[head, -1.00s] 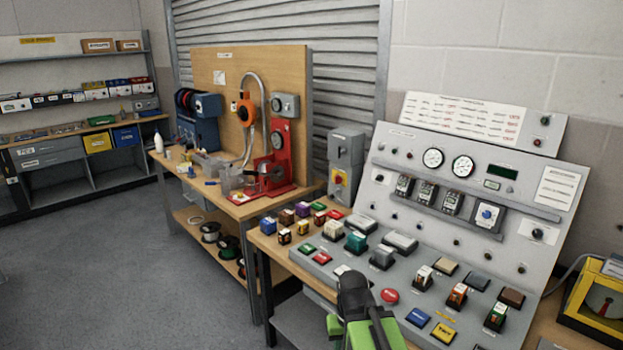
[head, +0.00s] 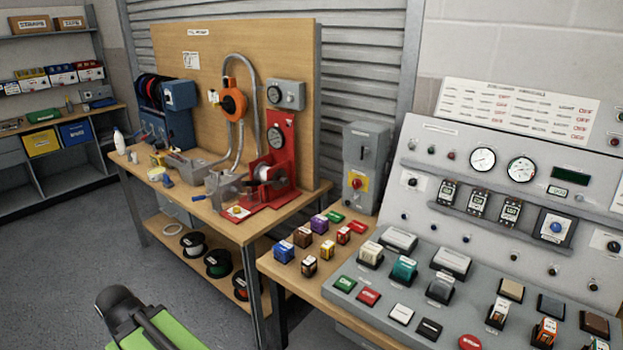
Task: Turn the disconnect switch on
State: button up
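The disconnect switch is a grey upright box (head: 367,150) at the back of the bench, between the red machine and the control console. A red rotary knob on a yellow plate (head: 357,183) sits on its lower front. A dark slot-like mark shows above the knob. The knob is too small to tell its setting. A green and black part of my arm (head: 150,325) shows at the bottom left, over the floor and well apart from the switch. I cannot make out any fingers of my gripper.
The sloped console (head: 450,140) with gauges and buttons fills the right. Several small coloured blocks (head: 302,237) lie on the bench in front of the switch. A red machine (head: 278,150) stands to its left on a wooden workbench (head: 225,222). Floor is clear at lower left.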

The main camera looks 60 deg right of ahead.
aim_at(357, 184)
jog(key=i, duration=0.9)
jog(key=z, duration=0.2)
